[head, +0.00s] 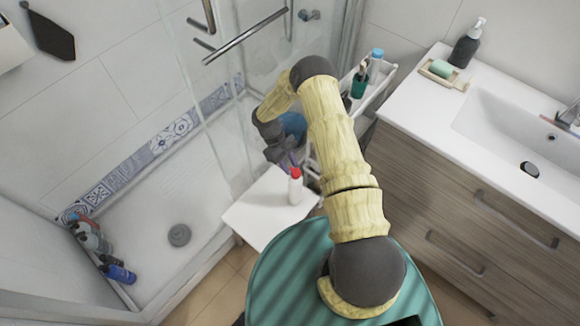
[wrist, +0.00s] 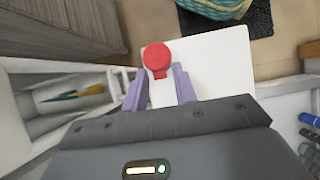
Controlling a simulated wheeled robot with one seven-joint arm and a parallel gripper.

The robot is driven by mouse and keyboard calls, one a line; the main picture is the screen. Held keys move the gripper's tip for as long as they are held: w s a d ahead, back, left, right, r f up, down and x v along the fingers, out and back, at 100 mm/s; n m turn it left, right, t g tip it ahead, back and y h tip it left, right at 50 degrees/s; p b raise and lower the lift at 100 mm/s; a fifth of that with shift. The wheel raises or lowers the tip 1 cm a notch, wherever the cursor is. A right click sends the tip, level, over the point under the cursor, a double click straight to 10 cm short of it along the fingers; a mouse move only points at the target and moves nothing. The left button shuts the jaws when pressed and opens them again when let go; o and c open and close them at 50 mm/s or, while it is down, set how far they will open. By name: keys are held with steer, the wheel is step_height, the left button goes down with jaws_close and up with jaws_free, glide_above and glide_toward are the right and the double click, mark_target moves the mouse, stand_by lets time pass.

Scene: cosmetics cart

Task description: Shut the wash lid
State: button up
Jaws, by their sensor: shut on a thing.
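The wash bottle (head: 295,191) is white and stands upright on a white top of the cart (head: 262,205) in the head view. Its red wash lid (head: 296,173) is at the top of the bottle. In the wrist view the round red lid (wrist: 156,54) is seen from above, with a small tab pointing toward my gripper (wrist: 160,78). The purple fingers are on either side of the tab, shut on the lid. The lid hides the bottle's body in the wrist view. I cannot tell whether the lid is fully down.
A cart shelf with a teal cup (head: 358,84) and a blue-capped bottle (head: 375,66) stands behind my arm. The glass shower door (head: 205,110) is to the left, the sink cabinet (head: 450,190) to the right. The white top around the bottle is clear.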

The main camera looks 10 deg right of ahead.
steer(key=o, duration=1)
steer(key=shift+c, duration=0.2)
steer(key=shift+r, duration=0.1)
steer(key=b+v, duration=0.1)
steer(key=v, duration=0.6)
steer(key=shift+a+r, duration=0.15)
steer(key=shift+r, duration=0.05)
